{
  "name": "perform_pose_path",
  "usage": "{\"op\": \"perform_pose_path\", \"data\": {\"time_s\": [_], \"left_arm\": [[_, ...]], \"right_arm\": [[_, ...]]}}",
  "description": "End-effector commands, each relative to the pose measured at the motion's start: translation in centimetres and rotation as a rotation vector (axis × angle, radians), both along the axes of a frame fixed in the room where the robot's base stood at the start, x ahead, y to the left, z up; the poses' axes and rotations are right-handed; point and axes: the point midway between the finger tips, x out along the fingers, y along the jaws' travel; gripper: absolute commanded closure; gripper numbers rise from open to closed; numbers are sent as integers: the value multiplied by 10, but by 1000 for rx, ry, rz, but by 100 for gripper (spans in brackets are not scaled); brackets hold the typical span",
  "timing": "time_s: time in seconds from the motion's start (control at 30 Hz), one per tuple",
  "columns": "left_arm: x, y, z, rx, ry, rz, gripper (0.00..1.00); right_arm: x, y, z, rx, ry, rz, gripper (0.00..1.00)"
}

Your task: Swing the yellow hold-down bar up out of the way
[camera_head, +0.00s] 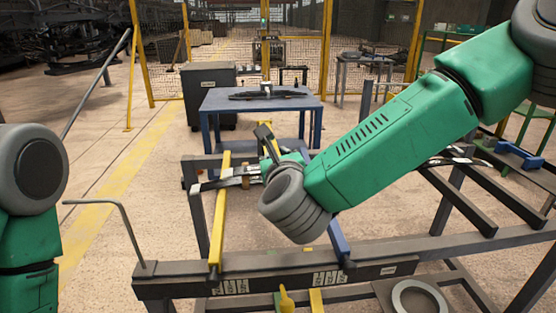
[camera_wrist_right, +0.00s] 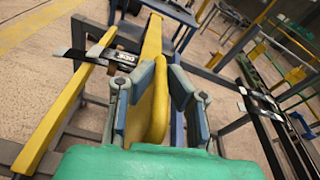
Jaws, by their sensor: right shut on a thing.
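The yellow hold-down bar (camera_wrist_right: 151,42) runs away from my right gripper in the right wrist view, with a thick rounded yellow grip (camera_wrist_right: 158,105) at its near end. My right gripper (camera_wrist_right: 150,88) has its grey fingers on both sides of this grip and is shut on it. In the head view, my right gripper (camera_head: 266,143) is at the far side of the rack, partly hidden behind my own forearm. Only a small part of the held bar shows there. My left arm shows at the left edge; its gripper is out of view.
The dark rack (camera_head: 170,284) fills the foreground. A second yellow bar (camera_head: 219,212) lies along its left side, left of my right gripper. Dark leaf springs (camera_head: 228,182) cross beneath. A blue table (camera_head: 221,103) stands behind. Open floor lies to the left.

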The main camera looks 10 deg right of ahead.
Motion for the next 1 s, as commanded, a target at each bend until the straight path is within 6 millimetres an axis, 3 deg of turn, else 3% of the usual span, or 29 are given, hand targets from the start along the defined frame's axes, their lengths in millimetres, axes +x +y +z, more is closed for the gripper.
{"op": "perform_pose_path", "data": {"time_s": [0.03, 0.4, 0.7, 1.0], "left_arm": [[0, 0, 23, 0, 0, 0, 100], [0, 0, 102, 0, 0, 0, 100], [1, 0, 167, 0, 0, 0, 100], [1, 0, 221, 0, 0, 0, 100]], "right_arm": [[4, -1, 26, 5, 17, -3, 100], [32, 0, 104, 4, 173, -3, 100], [61, 0, 158, 3, 291, -2, 100], [88, 0, 197, 2, 387, -1, 100]]}}
